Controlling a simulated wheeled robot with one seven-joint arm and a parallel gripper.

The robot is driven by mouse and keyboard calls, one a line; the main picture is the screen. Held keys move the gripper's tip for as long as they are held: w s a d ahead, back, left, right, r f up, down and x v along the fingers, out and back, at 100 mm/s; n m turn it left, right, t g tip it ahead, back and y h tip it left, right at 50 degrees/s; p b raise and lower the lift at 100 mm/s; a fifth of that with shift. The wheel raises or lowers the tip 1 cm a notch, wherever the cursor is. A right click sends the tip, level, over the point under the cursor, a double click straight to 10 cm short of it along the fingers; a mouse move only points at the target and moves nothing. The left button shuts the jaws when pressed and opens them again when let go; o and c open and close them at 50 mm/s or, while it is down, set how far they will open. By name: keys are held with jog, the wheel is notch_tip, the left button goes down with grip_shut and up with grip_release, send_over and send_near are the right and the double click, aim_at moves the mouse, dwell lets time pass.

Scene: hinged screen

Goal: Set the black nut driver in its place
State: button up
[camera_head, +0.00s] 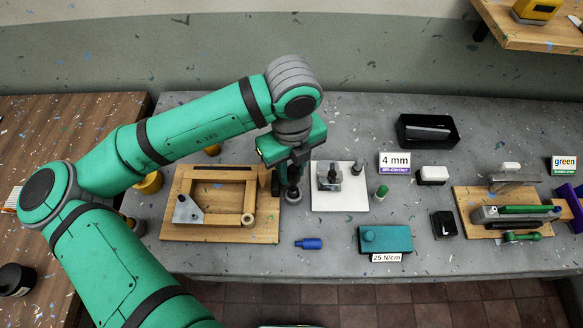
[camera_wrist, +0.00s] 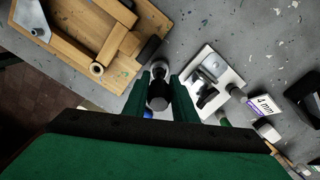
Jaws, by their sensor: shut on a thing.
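My gripper (camera_head: 292,178) is shut on the black nut driver (camera_head: 293,194), between the wooden frame and the white board. In the wrist view the black nut driver (camera_wrist: 158,97) sits between the two green fingers of my gripper (camera_wrist: 160,88), seen nearly end-on. I cannot tell whether its lower end touches the table. A blue driver (camera_head: 308,243) lies on the table in front, and a green driver (camera_head: 382,192) stands right of the white board. The gripper hides part of the black driver.
A wooden board with a frame (camera_head: 175,231) is at left. The white board (camera_head: 322,203) carries a metal part (camera_head: 328,177). A teal block (camera_head: 386,239) labelled 25 N/cm, a "4 mm" sign (camera_head: 395,163), a black tray (camera_head: 428,131) and a right-hand wooden board (camera_head: 472,228) also stand here.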

jog(key=shift+f, duration=1.65)
jog(key=o, duration=1.1)
jog(key=shift+o, duration=0.2)
notch_tip(320, 180, up, 11)
jog(key=shift+f, duration=0.1)
